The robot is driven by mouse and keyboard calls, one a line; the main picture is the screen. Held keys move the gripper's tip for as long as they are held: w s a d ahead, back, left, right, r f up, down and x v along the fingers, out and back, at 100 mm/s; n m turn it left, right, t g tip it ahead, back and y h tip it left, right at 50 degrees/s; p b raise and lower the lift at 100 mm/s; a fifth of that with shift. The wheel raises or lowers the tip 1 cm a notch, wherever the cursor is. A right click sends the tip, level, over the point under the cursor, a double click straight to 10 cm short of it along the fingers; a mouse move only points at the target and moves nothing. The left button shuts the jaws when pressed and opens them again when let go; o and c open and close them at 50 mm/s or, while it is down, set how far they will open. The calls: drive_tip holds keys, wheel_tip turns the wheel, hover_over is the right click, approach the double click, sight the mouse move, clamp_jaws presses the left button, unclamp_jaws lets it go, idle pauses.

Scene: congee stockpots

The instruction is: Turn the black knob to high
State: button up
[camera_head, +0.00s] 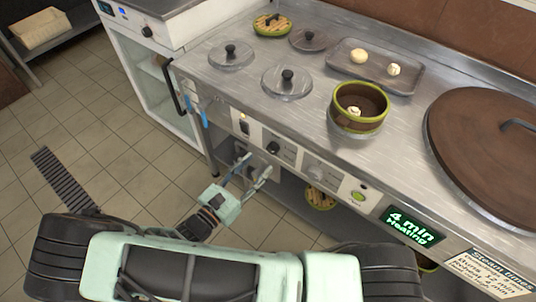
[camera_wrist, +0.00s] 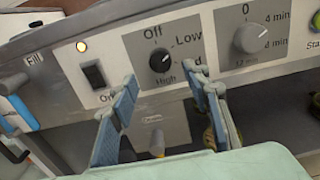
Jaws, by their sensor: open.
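The black knob (camera_wrist: 160,61) sits on the light control panel in the wrist view, with "Off" above it, "Low" to its right and "High" below right. A small light mark on it seems to face up and right, toward Low, but it is too small to be sure. In the head view the knob (camera_head: 273,147) is on the counter's front. My gripper (camera_wrist: 166,88) is open and empty, its two fingers apart just below and in front of the knob, not visibly touching it. It also shows in the head view (camera_head: 257,172).
A grey timer knob (camera_wrist: 250,38) is right of the black knob, and a black switch (camera_wrist: 94,75) with a lit lamp is left. Above, the steel counter holds a brown pot (camera_head: 345,121), lids and a tray (camera_head: 403,84). A green display (camera_head: 411,229) reads "4 min Heating".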

sight(270, 151)
drive_tip(key=x, duration=0.5)
drive_tip(key=shift+w+d+b, duration=0.25)
drive_tip(key=shift+w+b, duration=0.05)
drive_tip(key=shift+c, duration=0.7)
drive_tip(key=c, duration=1)
